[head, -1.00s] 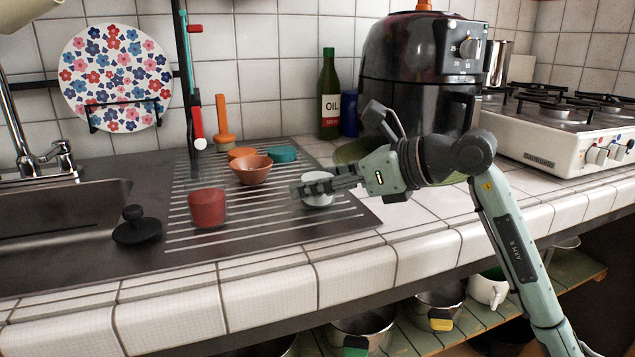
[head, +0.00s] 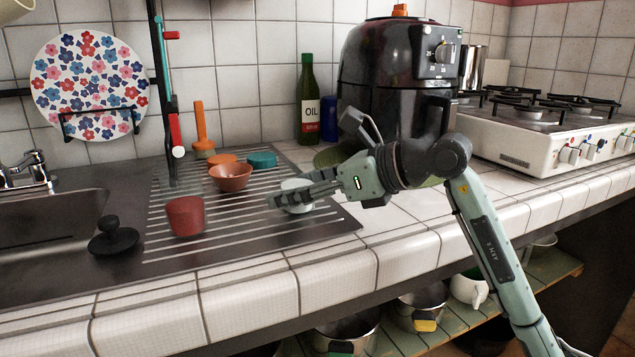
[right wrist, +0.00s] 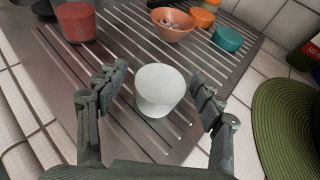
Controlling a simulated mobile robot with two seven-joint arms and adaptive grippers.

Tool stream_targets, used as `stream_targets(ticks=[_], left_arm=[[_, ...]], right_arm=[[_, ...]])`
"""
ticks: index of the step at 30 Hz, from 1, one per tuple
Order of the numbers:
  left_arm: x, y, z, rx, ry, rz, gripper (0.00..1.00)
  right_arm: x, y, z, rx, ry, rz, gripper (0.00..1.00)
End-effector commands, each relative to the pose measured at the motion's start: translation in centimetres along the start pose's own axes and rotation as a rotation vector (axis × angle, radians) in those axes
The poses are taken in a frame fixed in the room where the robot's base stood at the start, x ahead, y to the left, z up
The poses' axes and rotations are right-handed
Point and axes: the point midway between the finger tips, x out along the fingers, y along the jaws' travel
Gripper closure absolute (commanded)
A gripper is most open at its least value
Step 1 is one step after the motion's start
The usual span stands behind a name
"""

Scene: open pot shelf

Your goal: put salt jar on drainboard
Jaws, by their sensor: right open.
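A small white jar (head: 297,196), which seems to be the salt jar, stands upright at the right part of the grooved drainboard (head: 235,232). No label shows on it. My right gripper (head: 280,196) is open around it, low over the board. In the right wrist view the white jar (right wrist: 158,88) sits between the two spread fingers (right wrist: 162,76), with a gap on both sides. In the head view the fingers partly hide the jar. My left gripper is not in view.
On the drainboard are a red cup (head: 184,216), an orange bowl (head: 231,177), an orange container (head: 221,159) and a teal one (head: 262,160). A black lid (head: 113,238) lies near the sink. An oil bottle (head: 308,103) and black air fryer (head: 392,90) stand behind.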

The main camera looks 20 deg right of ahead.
Motion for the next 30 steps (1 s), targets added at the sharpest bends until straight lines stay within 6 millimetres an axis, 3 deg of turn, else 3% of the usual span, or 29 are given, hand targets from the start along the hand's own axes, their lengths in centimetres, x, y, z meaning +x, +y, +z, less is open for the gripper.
stream_targets(ticks=[2,5,12,18,30], left_arm=[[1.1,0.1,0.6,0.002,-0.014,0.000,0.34],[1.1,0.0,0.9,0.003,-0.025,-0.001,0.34],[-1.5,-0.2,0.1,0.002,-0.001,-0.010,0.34],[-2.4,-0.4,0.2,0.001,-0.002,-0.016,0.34],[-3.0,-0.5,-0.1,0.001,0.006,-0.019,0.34]], right_arm=[[-0.9,-0.1,0.1,-0.001,-0.001,-0.003,0.33],[-2.7,-0.1,-0.1,-0.002,0.000,-0.005,0.33],[-8.0,-0.1,-0.1,-0.001,0.002,-0.005,0.33],[-11.0,-0.1,0.0,0.000,0.001,-0.003,0.33],[-12.1,0.0,0.1,0.000,0.000,0.000,0.33]])
